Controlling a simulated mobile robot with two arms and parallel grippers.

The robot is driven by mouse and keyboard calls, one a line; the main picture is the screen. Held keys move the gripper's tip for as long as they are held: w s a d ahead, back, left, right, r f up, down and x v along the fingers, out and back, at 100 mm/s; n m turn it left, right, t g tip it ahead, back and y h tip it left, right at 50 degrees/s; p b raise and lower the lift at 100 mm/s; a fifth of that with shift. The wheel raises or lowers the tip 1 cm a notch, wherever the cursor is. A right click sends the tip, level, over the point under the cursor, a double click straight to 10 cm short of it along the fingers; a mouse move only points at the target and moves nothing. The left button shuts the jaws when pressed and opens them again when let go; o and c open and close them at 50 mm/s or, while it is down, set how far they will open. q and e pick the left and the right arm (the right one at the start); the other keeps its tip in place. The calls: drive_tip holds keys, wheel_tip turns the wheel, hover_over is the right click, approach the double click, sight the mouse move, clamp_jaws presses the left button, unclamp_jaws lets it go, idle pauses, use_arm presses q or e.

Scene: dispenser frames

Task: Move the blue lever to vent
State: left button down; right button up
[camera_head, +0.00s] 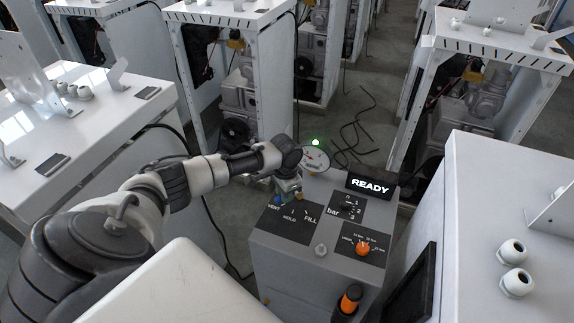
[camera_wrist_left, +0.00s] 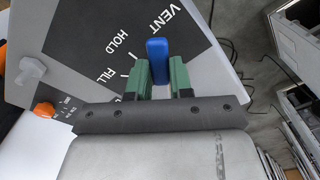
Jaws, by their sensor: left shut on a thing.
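The blue lever (camera_wrist_left: 158,62) stands between the green fingers of my left gripper (camera_wrist_left: 160,80) in the left wrist view. The gripper is shut on it. The lever's blue end is nearest the VENT label, with HOLD and FILL farther off on the black plate (camera_wrist_left: 85,50). In the head view my left gripper (camera_head: 286,190) is over the far left corner of the grey console (camera_head: 285,255), and a little blue shows beside VENT. The lever's pivot is hidden by the gripper. My right gripper is not in view.
The console also carries a READY display (camera_head: 370,185), a round gauge (camera_head: 315,160), a lit green lamp (camera_head: 315,142), a black bar knob (camera_head: 347,207) and an orange knob (camera_head: 362,248). White cabinets (camera_head: 510,180) stand on both sides. Dark cables lie on the floor behind.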

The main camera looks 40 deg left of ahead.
use_arm(q)
drive_tip(key=shift+w+a+r+m, duration=0.1)
drive_tip(key=shift+w+m, duration=0.05)
drive_tip(key=shift+m, duration=0.15)
drive_tip(key=c, duration=1)
unclamp_jaws()
wheel_tip(320, 180, up, 11)
drive_tip(key=b, duration=0.1)
drive_tip(key=shift+b, duration=0.35)
drive_tip(key=shift+f, duration=0.2)
